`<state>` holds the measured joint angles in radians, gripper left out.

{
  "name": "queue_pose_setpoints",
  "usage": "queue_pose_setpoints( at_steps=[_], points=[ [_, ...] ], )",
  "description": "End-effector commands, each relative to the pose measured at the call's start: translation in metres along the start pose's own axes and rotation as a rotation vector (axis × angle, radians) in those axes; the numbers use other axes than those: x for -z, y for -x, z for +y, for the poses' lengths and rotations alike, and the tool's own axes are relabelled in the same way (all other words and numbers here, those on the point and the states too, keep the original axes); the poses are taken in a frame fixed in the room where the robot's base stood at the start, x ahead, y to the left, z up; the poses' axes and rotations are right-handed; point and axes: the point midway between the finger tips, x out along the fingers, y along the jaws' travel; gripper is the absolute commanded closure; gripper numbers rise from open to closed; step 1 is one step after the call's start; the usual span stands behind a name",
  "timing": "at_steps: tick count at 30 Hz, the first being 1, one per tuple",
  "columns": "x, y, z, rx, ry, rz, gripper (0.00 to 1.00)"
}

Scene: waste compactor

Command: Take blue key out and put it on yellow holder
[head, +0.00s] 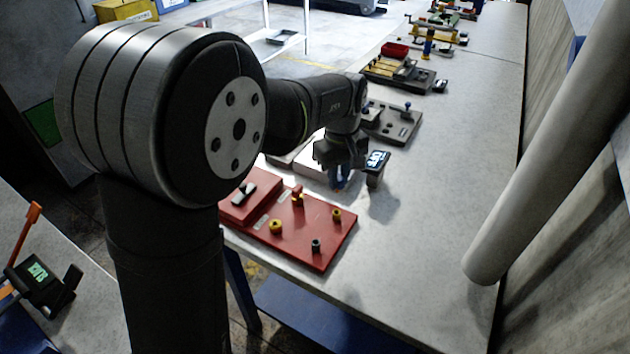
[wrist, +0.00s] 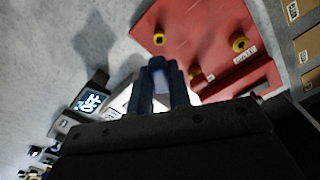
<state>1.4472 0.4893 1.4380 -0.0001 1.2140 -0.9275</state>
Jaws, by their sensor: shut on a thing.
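My gripper (head: 338,182) is shut on a blue thing, which appears to be the blue key. It shows between the dark fingers in the wrist view (wrist: 158,66), mostly hidden by them. The gripper hangs just behind the red board (head: 310,257), apart from it. Two yellow round holders stand on the board: a larger one (head: 275,227) with a label beside it, and a smaller one (head: 337,215) near the right edge. Both show in the wrist view, the smaller (wrist: 158,39) and the larger (wrist: 239,42). I cannot tell which is the task's holder.
A display reading "OFF" (head: 377,160) stands right of my gripper. The table's right side is clear; a thick pipe (head: 545,150) borders it.

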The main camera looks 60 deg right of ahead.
Motion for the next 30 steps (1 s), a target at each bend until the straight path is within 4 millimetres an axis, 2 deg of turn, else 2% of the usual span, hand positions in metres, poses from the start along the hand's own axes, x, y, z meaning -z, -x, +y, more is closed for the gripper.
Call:
queue_pose_setpoints(
  at_steps=[14,30],
  points=[
    [-0.001,-0.005,0.001,0.002,-0.005,-0.001,1.0],
    [-0.001,-0.05,0.001,0.002,-0.004,-0.001,1.0]
  ],
)
